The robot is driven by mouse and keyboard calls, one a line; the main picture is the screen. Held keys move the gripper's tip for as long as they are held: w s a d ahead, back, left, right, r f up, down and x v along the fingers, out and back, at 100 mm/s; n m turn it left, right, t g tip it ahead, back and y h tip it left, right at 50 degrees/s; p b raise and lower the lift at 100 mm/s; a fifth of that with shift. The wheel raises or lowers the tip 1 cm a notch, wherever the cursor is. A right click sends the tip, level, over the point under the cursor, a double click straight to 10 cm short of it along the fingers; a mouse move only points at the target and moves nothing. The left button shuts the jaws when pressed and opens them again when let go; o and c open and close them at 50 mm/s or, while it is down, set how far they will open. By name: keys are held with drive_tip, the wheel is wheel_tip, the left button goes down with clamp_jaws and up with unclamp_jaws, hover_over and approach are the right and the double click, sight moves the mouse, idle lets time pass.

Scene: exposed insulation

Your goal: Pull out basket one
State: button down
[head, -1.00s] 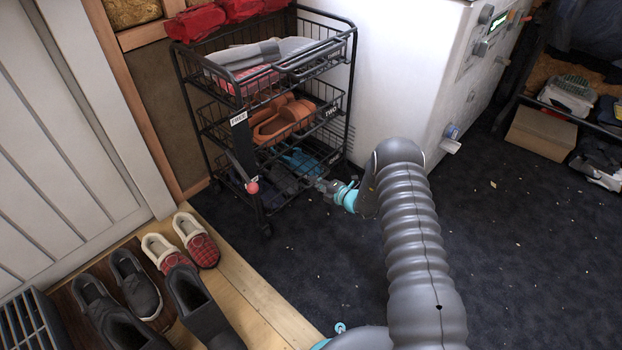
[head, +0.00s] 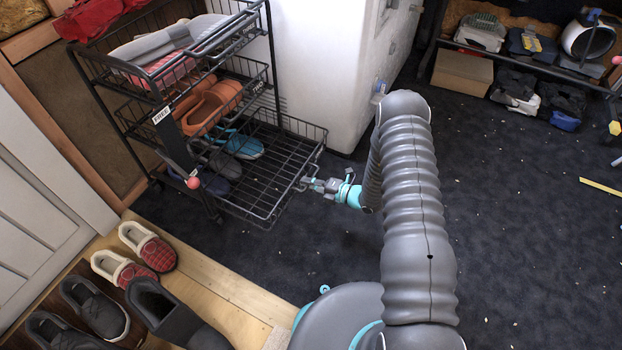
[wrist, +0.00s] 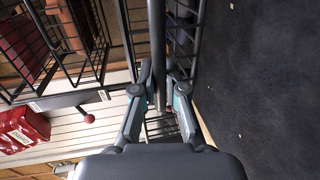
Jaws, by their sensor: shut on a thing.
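The lowest wire basket (head: 270,180) of the black rack stands well out from the frame, with bare wire floor at its front and blue and grey shoes (head: 238,144) toward the back. No label shows on it in the head view. My gripper (head: 306,184) is shut on the basket's front bar at its right end. In the wrist view, the fingers of my gripper (wrist: 163,85) close around a dark bar (wrist: 157,40) of the basket.
The middle basket, marked TWO (head: 258,86), holds orange shoes (head: 208,105). A lever with a red knob (head: 193,183) stands at the rack's front left. Slippers (head: 146,246) sit on the wooden ledge. The dark carpet in front is clear.

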drive_tip(key=c, duration=1.2)
unclamp_jaws()
drive_tip(key=v, duration=1.2)
